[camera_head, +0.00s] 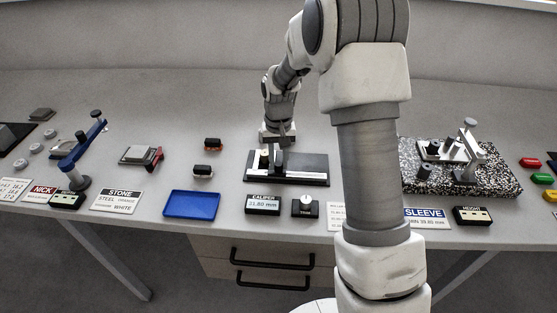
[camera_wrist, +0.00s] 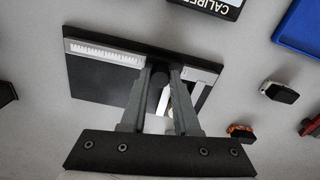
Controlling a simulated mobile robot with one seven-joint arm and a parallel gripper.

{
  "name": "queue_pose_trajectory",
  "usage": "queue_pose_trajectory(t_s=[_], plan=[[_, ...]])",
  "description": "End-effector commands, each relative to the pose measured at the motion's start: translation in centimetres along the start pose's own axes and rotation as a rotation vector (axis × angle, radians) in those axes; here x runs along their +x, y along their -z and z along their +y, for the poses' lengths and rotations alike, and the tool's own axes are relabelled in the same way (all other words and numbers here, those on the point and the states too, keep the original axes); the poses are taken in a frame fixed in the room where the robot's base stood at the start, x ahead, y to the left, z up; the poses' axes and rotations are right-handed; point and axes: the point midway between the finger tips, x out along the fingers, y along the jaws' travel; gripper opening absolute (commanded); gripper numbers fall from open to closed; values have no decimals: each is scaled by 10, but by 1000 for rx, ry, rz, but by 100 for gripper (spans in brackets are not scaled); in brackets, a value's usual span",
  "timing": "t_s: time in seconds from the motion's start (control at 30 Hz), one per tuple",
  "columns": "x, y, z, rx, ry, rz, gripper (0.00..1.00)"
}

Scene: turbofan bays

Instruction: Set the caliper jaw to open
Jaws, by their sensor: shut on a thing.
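The caliper fixture (camera_head: 312,162) is a black plate with a white scale (camera_head: 302,176) along its front edge, right of the middle of the bench. In the wrist view the plate (camera_wrist: 92,82) and the scale (camera_wrist: 104,52) show beneath my fingers. My gripper (camera_head: 279,144) is down over the left part of the fixture. In the wrist view my gripper (camera_wrist: 160,72) has its two fingers shut on the caliper jaw's dark knob (camera_wrist: 158,84). The fingers hide part of the jaw and the scale.
The caliper display (camera_head: 262,204) and a small dial box (camera_head: 305,207) stand just in front of the fixture. A blue tray (camera_head: 191,205) lies to the left. A speckled granite plate (camera_head: 405,181) stands to the right. Bare bench surrounds the fixture's back side.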

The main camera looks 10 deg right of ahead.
Motion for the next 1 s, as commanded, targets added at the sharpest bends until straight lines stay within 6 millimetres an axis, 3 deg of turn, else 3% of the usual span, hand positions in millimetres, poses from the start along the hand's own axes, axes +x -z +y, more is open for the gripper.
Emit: queue_pose_trajectory(t_s=[0.83,1.0], plan=[[-1,0,0,0,0,1,0],[-1,-2,16,4,-1,0,0]])
